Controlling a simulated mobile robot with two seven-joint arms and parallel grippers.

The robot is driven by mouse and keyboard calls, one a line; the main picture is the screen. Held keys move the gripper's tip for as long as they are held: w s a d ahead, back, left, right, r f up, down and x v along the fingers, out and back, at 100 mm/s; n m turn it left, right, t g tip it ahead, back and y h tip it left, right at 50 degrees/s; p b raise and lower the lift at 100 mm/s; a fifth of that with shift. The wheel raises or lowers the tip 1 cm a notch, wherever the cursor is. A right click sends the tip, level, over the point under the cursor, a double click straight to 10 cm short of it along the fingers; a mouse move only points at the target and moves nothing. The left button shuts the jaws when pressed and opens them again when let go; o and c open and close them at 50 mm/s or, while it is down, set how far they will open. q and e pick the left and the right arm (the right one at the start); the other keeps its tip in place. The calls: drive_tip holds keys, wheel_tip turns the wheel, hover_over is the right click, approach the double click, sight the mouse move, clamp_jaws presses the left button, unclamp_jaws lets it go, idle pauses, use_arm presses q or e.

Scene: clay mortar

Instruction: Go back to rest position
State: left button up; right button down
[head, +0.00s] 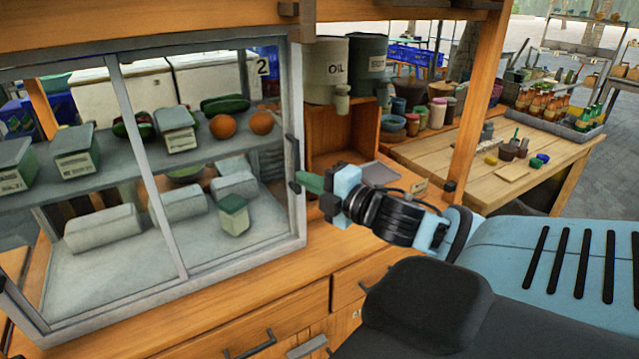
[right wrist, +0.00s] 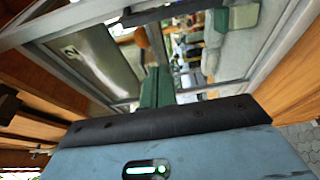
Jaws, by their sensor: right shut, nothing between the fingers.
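My right gripper (head: 308,183) has its green fingers closed together with nothing between them. It is at the right edge of the glass-fronted display case (head: 168,235), close to the case's dark handle (head: 295,165); I cannot tell whether it touches it. In the right wrist view the closed green fingers (right wrist: 157,88) point toward the metal frame and glass of the case. My left gripper shows in neither view.
The case holds cartons, oranges (head: 222,126) and white rolls on two levels. Wooden drawers (head: 360,285) are below it. OIL-labelled cans (head: 325,70) stand behind my right gripper. A wooden post (head: 470,110) and a table (head: 500,180) with bottles and jars are to the right.

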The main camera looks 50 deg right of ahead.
drive_tip(key=shift+s, duration=1.1)
drive_tip(key=shift+f, duration=0.1)
drive_tip(key=s+a+f+m+g, duration=0.1)
drive_tip(key=s+f+m+g, duration=0.15)
drive_tip(key=f, duration=0.65)
drive_tip(key=s+a+f+m+g+h, duration=0.15)
drive_tip(key=s+f+m, duration=0.25)
drive_tip(key=f, duration=0.5)
drive_tip(key=s+a+f+m+g+y, duration=0.1)
drive_tip(key=s+a+f+m, duration=0.2)
drive_tip(key=f, duration=0.7)
drive_tip(key=s+a+f+m+g+y, duration=0.1)
drive_tip(key=s+a+f+m+g, duration=0.3)
drive_tip(key=s+a+f, duration=1)
drive_tip(key=s+a+m, duration=0.1)
drive_tip(key=a+m, duration=0.1)
drive_tip(key=m, duration=0.1)
drive_tip(key=shift+a, duration=0.2)
